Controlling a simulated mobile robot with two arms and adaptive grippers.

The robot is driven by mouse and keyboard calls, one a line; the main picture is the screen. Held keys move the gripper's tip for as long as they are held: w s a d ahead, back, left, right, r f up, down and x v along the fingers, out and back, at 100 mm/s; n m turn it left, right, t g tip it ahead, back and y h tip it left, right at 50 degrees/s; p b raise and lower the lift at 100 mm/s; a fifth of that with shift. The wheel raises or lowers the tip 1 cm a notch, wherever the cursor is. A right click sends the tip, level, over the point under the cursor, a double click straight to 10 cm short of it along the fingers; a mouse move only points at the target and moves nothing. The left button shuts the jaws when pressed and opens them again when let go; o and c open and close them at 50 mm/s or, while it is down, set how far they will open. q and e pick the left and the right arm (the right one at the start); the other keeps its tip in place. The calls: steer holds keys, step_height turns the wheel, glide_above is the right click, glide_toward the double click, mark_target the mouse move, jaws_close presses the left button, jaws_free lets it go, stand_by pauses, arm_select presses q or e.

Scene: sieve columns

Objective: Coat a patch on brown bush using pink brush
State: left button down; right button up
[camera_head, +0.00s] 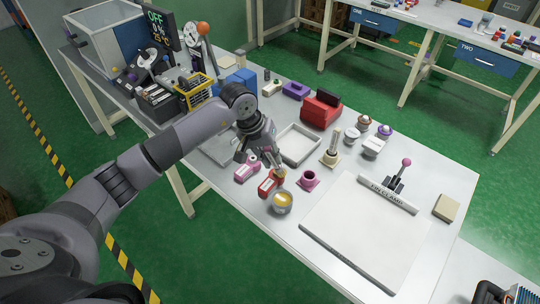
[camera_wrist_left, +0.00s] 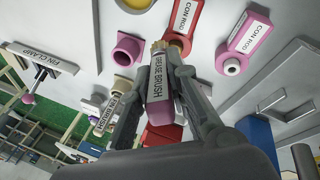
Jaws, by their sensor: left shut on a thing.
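My left gripper (camera_head: 264,155) is shut on the handle of the pink brush, labelled GREASE BRUSH (camera_wrist_left: 161,92), in the wrist view. Its tan bristles (camera_wrist_left: 160,46) point at the end of the red con rod (camera_wrist_left: 184,18), which also shows in the head view (camera_head: 268,187). The brown bush (camera_wrist_left: 181,44) appears to sit in that end, partly behind the brush and a finger. I cannot tell whether bristles and bush touch. A pot of yellow grease (camera_head: 282,200) stands just in front of the red con rod. My right gripper is not in view.
A pink con rod (camera_head: 246,169) lies left of the red one, and a pink flanged bush (camera_head: 308,180) stands to the right. A shallow tray (camera_head: 299,145) is behind. A large white board with a FIN CLAMP (camera_head: 388,194) fills the right of the table.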

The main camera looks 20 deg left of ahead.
arm_select(q)
steer(key=shift+r+p, duration=0.75)
steer(key=shift+r, duration=2.25)
steer(key=shift+r+p, duration=0.65)
steer(key=shift+r, duration=0.85)
